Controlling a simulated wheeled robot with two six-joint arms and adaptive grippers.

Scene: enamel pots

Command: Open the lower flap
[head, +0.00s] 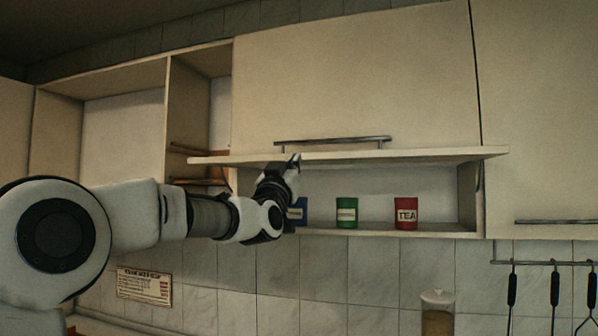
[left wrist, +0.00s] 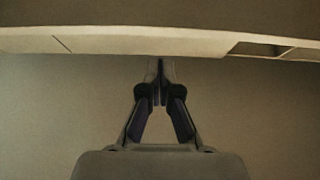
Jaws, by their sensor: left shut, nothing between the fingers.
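The lower flap (head: 400,156) is swung up to about level, its front edge running across below the closed upper door (head: 350,75). Under it the lower compartment is open. My left gripper (head: 294,161) is shut and empty, with its fingertips pointing up at the flap's front edge; I cannot tell whether they touch it. In the left wrist view the shut fingers (left wrist: 160,72) point up at a pale board edge (left wrist: 120,42). My right gripper is in neither view.
A blue tin (head: 301,209), partly hidden by my left gripper, a green tin (head: 346,213) and a red tea tin (head: 406,213) stand in the compartment. A metal handle (head: 335,141) is on the upper door. Utensils hang from a rail (head: 545,262) at right.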

